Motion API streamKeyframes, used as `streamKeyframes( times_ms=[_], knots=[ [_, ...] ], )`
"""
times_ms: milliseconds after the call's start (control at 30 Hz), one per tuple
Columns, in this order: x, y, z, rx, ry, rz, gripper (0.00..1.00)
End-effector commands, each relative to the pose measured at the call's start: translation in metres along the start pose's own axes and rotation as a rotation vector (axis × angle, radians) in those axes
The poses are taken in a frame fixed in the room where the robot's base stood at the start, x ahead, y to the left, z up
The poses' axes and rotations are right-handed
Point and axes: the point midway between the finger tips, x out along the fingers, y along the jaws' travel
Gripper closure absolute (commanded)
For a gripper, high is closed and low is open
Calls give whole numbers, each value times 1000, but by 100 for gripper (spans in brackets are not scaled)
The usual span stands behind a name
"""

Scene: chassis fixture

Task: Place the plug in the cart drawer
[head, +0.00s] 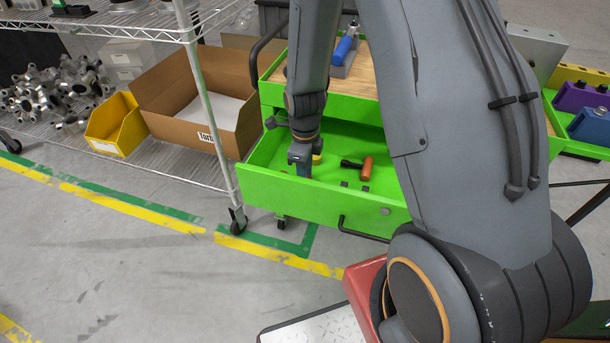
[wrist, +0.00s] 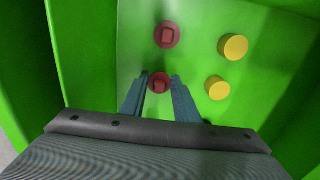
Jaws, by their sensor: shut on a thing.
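The green cart drawer (head: 330,205) is pulled out, and my gripper (head: 302,172) points down into its left part. In the wrist view my gripper (wrist: 160,88) is shut on a round red plug (wrist: 160,82), with one finger on each side. The held plug is low in the drawer; I cannot tell whether it touches the floor. Another red plug (wrist: 167,35) and two yellow plugs (wrist: 233,47) (wrist: 218,88) lie on the drawer floor. The held plug is hidden in the head view.
An orange-handled tool (head: 366,170) lies in the drawer, right of my gripper. The drawer walls (wrist: 75,45) stand close around the gripper. A wire shelf rack (head: 200,95) with a cardboard box (head: 165,115) and yellow bin (head: 113,128) stands at left.

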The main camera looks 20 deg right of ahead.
Motion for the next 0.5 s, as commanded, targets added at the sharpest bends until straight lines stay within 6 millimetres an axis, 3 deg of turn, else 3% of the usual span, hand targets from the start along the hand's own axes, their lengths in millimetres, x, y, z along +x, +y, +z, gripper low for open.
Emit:
streamKeyframes(
  times_ms=[400, 433, 500],
  knots=[
    [8, 0, 0, 0, 0, 0, 93],
    [7, 0, 0, 0, 0, 0, 67],
    [7, 0, 0, 0, 0, 0, 55]
  ],
)
